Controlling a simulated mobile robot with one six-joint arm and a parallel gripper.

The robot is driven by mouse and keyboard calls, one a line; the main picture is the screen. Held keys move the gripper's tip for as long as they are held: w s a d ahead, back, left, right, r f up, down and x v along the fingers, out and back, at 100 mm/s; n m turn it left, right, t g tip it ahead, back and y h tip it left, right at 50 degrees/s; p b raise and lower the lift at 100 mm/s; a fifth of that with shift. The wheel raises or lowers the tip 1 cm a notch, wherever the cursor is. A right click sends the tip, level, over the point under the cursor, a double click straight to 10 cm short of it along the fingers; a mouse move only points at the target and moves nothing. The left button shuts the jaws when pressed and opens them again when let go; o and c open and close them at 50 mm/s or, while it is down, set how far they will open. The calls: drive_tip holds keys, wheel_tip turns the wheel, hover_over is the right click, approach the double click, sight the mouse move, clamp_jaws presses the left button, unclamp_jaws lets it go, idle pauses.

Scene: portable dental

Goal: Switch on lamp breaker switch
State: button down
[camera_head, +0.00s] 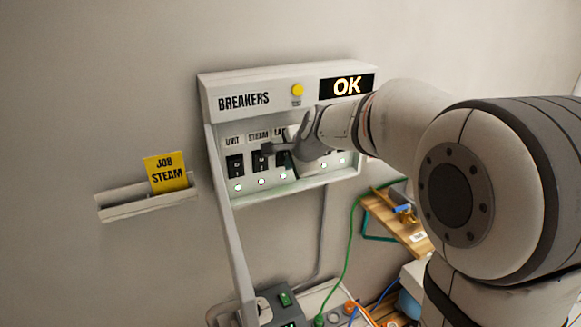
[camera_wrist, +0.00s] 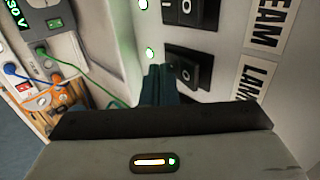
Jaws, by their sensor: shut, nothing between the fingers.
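The breaker panel (camera_head: 215,107) is a white wall box labelled BREAKERS with a row of black rocker switches. The lamp breaker switch (camera_wrist: 189,68) sits beside the LAMP label (camera_wrist: 254,77) in the wrist view. In the head view my gripper partly covers that switch and its label. My gripper (camera_wrist: 161,84) is shut and empty, its dark fingertips close beside the lamp switch at its indicator-light side. I cannot tell whether they touch it. The steam switch (camera_head: 262,161) and unit switch (camera_head: 235,166) are to the left. The lamp rocker's on or off position is unclear.
An OK display (camera_head: 347,86) and a yellow button (camera_head: 297,90) top the panel. A yellow JOB STEAM card (camera_head: 166,172) stands in a wall holder (camera_head: 125,208). Cables and a power unit (camera_head: 280,305) are below.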

drive_tip(key=shift+w+d+r, duration=0.1)
drive_tip(key=shift+d, duration=0.05)
drive_tip(key=shift+r+p, duration=0.75)
drive_tip(key=shift+r, duration=0.05)
drive_tip(key=shift+f, duration=0.1)
drive_tip(key=s+d+r+b, duration=0.1)
drive_tip(key=s+d+r, duration=0.1)
drive_tip(key=s, duration=0.4)
drive_tip(key=s+d+r+b, duration=0.1)
drive_tip(key=s+d+b, duration=0.1)
drive_tip(key=s, duration=0.4)
drive_tip(key=shift+d+r+b, duration=0.3)
drive_tip(key=shift+d+r, duration=0.1)
drive_tip(key=shift+d, duration=0.1)
